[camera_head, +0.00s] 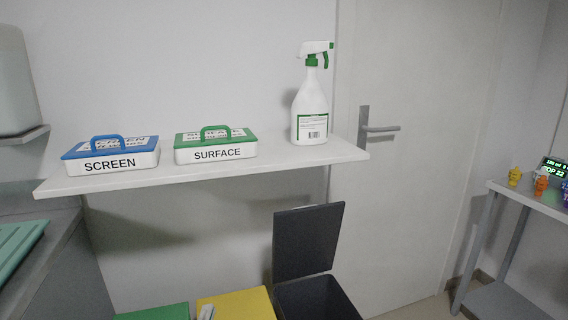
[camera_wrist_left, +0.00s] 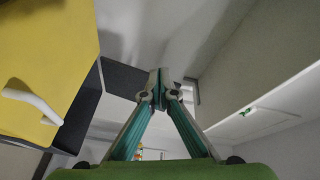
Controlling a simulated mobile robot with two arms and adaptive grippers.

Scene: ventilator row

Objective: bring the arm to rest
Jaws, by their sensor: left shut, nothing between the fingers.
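My left gripper (camera_wrist_left: 160,82) shows in the left wrist view, with its two fingers meeting at the tips and nothing between them. It is clear of the yellow lid (camera_wrist_left: 50,60), which fills the left of that view and has a white handle (camera_wrist_left: 32,100). Dark grey panels lie behind the fingers. I cannot make out the gripper in the head view. My right gripper is in neither view.
A white shelf (camera_head: 200,175) holds a blue-lidded SCREEN box (camera_head: 112,158), a green-lidded SURFACE box (camera_head: 216,149) and a spray bottle (camera_head: 310,108). Below stand a green lid (camera_head: 155,312), the yellow lid (camera_head: 238,306) and an open dark bin (camera_head: 315,300). A side table (camera_head: 530,198) is right.

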